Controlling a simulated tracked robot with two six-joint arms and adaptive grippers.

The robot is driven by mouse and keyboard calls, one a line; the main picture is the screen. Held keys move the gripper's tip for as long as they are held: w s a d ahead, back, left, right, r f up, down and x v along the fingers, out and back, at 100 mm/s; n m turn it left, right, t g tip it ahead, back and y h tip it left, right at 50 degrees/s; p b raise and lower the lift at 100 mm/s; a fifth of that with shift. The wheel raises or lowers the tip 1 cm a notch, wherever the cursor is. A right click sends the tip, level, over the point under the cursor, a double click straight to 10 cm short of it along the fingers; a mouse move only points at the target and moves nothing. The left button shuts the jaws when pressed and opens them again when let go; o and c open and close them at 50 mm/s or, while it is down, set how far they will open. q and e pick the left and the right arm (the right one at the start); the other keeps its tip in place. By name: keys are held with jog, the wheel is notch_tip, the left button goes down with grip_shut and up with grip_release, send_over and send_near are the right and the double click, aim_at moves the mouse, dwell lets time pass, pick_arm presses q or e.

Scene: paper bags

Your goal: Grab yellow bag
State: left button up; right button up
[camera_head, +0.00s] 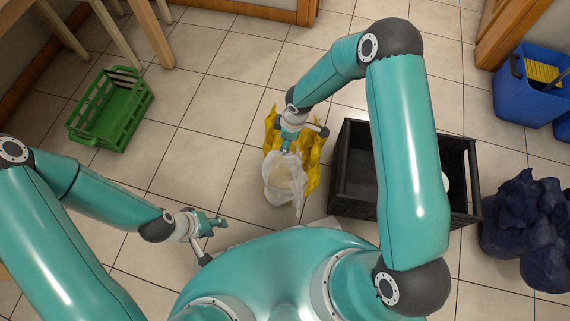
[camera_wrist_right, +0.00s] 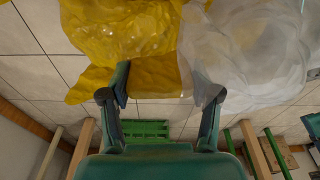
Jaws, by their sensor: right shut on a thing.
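The yellow bag (camera_head: 312,172) is on the tiled floor in the middle of the head view, left of the black crate. A translucent whitish bag (camera_head: 283,181) lies against its near side and covers part of it. My right gripper (camera_head: 293,140) is down at the yellow bag. In the right wrist view, yellow bag material (camera_wrist_right: 153,78) lies between the spread fingers, and the whitish bag (camera_wrist_right: 245,55) overlaps the right fingertip. The exact contact is partly hidden. My left gripper (camera_head: 214,241) is open and empty, lower left of the bags.
A black crate (camera_head: 345,190) stands just right of the bags. A green crate (camera_head: 112,108) is at the left. Dark blue bags (camera_head: 525,220) and a blue bucket (camera_head: 520,95) are at the right. Floor between the green crate and the bags is clear.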

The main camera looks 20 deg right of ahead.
grip_shut()
jog(key=shift+r, duration=0.15)
